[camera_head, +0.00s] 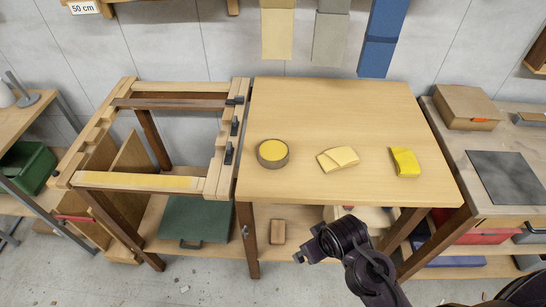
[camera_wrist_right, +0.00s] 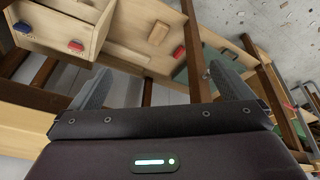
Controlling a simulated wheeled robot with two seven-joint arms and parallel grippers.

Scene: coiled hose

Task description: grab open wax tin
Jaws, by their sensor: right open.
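The open wax tin (camera_head: 272,153) is a round tin with yellow wax inside. It stands on the left part of the wooden table (camera_head: 330,105) in the head view. My right gripper (camera_head: 300,256) is in front of the table's front edge and below the tabletop, apart from the tin. In the right wrist view my right gripper (camera_wrist_right: 168,85) has its two fingers wide apart with nothing between them. The tin does not show in the wrist view. My left gripper is not in view.
A folded pale cloth (camera_head: 338,159) and a yellow packet (camera_head: 405,162) lie right of the tin. A wooden frame (camera_head: 130,182) with black clamps stands left of the table. A lower shelf holds a wooden block (camera_head: 278,231). The tabletop around the tin is clear.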

